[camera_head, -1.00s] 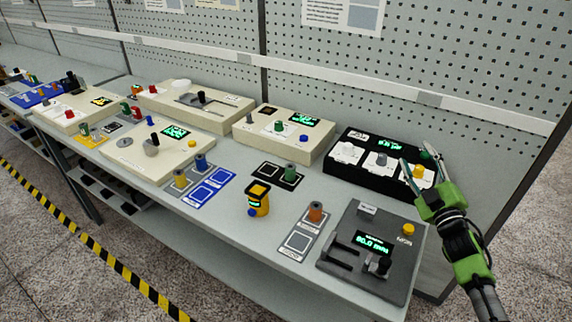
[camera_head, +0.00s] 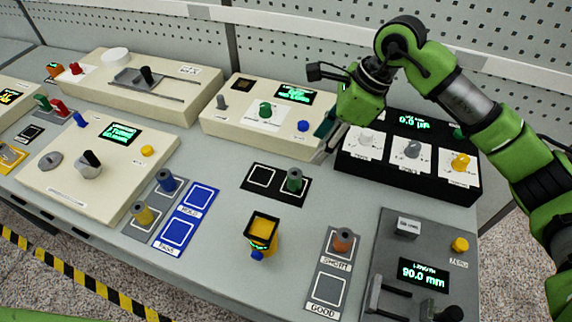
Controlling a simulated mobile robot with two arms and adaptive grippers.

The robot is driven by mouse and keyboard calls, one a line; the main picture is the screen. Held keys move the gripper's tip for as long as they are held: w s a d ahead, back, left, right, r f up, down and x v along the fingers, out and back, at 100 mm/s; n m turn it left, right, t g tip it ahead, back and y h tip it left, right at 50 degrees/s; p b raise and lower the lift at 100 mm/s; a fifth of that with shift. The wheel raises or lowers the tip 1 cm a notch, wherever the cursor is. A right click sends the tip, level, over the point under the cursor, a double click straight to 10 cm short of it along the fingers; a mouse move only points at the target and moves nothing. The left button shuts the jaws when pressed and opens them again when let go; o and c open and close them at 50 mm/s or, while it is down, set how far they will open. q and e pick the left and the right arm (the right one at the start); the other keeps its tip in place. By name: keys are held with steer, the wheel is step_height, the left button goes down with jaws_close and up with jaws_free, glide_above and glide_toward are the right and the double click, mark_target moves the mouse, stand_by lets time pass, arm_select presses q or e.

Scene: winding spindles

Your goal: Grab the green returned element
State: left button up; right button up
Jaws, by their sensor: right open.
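A green cylindrical element (camera_head: 294,180) stands upright on the right square of a black two-square pad (camera_head: 262,177) at mid-table. The pad's left square is empty. Another green piece (camera_head: 265,110) sits on a white plate on the beige device behind it. My right gripper (camera_head: 327,137) is open and points downward, above and behind the green element on the pad, apart from it. Its fingers are dark and partly hidden by the gripper body, and I see nothing between them. My left gripper is not in view.
A black box (camera_head: 405,172) with dials stands right of the pad, close to my gripper. A yellow device (camera_head: 262,233) stands in front. A grey length gauge (camera_head: 400,240) is at right.

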steer(key=p, duration=0.1)
glide_toward(296, 173)
step_height(296, 173, down, 2)
steer(key=x, duration=0.3)
steer(key=shift+w+r+p, duration=0.1)
steer(key=shift+w+p, duration=0.05)
steer(key=shift+p, duration=0.25)
steer(key=shift+a+f+p, duration=0.6)
steer(key=shift+f+p, duration=0.15)
steer(key=shift+f, duration=0.05)
steer(key=p+x, duration=0.1)
steer(key=x, duration=0.2)
steer(key=shift+a+f, duration=0.1)
steer(key=shift+a, duration=0.05)
steer(key=shift+f, duration=0.3)
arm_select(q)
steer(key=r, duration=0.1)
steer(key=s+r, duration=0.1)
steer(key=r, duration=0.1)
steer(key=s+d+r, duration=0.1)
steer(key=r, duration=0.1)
arm_select(e)
steer(key=c, duration=1.2)
